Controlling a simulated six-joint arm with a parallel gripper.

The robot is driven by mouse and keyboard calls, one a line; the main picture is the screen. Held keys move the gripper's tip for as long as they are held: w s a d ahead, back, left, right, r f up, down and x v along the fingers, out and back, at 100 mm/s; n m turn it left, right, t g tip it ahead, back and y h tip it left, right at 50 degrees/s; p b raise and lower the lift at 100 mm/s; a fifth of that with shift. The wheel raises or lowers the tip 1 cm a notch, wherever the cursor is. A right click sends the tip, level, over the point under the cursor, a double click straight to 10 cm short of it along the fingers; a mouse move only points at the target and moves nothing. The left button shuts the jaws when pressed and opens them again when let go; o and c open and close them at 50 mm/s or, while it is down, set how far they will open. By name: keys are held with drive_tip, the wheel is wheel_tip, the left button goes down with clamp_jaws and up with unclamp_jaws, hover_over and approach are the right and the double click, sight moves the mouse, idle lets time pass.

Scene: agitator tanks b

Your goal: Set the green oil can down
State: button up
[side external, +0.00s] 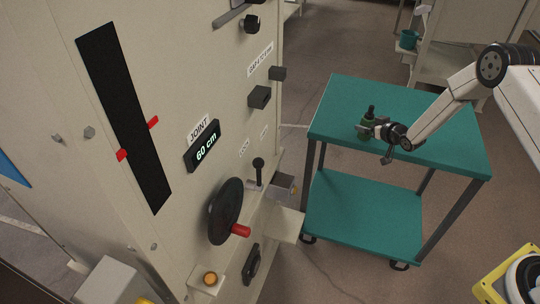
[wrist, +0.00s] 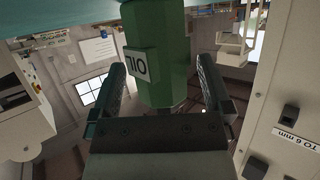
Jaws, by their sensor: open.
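The green oil can (side external: 367,122) stands upright on the top shelf of the teal cart (side external: 440,143), near its left side. In the wrist view the can (wrist: 172,82) appears upside down, with its white OIL label turned over. My gripper (side external: 378,132) is at the can from the right, low over the cart top. In the wrist view my gripper (wrist: 160,66) is open, with one finger on each side of the can. A gap shows between the can and each finger. The can's base is cut off at the top of the wrist view.
A tall beige panel with a handwheel (side external: 226,211), a lever (side external: 258,170) and a display reading 60 cm (side external: 206,147) stands left of the cart. The cart top right of and behind the can is clear.

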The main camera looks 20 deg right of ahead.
drive_tip(key=v, duration=1)
drive_tip(key=shift+s, duration=0.4)
drive_tip(key=shift+a+r, duration=0.1)
drive_tip(key=shift+r, duration=0.15)
drive_tip(key=s+a+r+g, duration=0.5)
drive_tip(key=s+a, duration=0.2)
drive_tip(key=s, duration=0.4)
drive_tip(key=s+a+r+g, duration=0.5)
drive_tip(key=s+a, duration=0.3)
drive_tip(key=s, duration=0.2)
drive_tip(key=shift+s+a+r+g, duration=0.2)
drive_tip(key=shift+s+r+g, duration=0.2)
drive_tip(key=shift+r, duration=0.05)
